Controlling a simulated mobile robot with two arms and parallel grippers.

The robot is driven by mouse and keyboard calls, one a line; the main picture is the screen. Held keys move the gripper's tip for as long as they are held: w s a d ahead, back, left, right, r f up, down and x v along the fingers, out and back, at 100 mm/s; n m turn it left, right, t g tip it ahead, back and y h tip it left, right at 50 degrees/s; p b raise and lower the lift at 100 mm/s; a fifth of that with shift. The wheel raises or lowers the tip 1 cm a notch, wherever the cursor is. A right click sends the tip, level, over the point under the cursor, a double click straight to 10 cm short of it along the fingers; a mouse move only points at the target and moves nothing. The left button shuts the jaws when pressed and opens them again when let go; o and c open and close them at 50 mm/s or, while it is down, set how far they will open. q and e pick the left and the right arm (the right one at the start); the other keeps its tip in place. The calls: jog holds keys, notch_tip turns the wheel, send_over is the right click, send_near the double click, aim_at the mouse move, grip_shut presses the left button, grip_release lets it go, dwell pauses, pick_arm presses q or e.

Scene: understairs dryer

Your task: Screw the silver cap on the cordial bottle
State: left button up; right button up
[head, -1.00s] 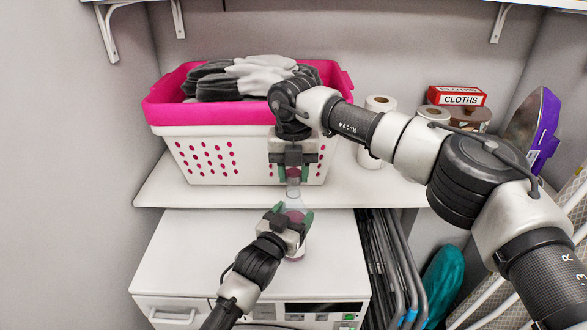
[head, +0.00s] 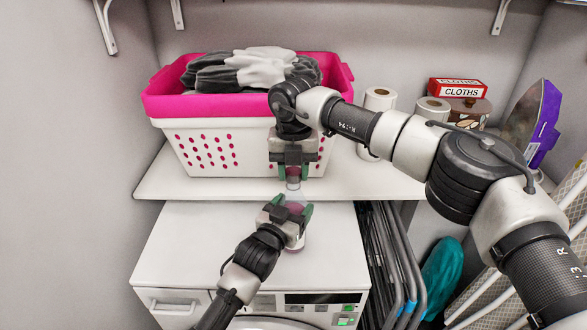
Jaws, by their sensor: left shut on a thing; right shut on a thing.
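The cordial bottle (head: 297,243) stands upright above the white dryer top, with dark pink cordial in its lower part and a clear narrowing top. My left gripper (head: 289,212) is shut around the bottle's upper body. My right gripper (head: 293,174) points straight down directly above the bottle and is shut on the silver cap (head: 293,184), a small greyish piece at its fingertips. The cap is in line with the bottle's neck. The fingers partly hide it, and I cannot tell whether it touches the neck.
A white basket with a pink rim (head: 210,105) holds grey cloths on the shelf (head: 230,188), close behind my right gripper. Paper rolls (head: 380,100) and a red cloths box (head: 458,86) stand right of it. Folded metal frames (head: 385,250) stand beside the dryer (head: 190,245).

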jog(key=shift+f, duration=0.55)
pick_arm(q)
jog(key=c, duration=0.4)
jog(key=shift+c, duration=0.2)
pick_arm(e)
jog(key=m, duration=0.4)
jog(key=shift+m, duration=0.4)
jog(key=m, duration=0.4)
jog(key=shift+m, duration=0.3)
jog(key=m, duration=0.6)
jog(key=shift+m, duration=0.4)
jog(key=m, duration=0.6)
jog(key=shift+f+m, duration=0.1)
jog(key=shift+m, duration=0.2)
jog(key=o, duration=0.9)
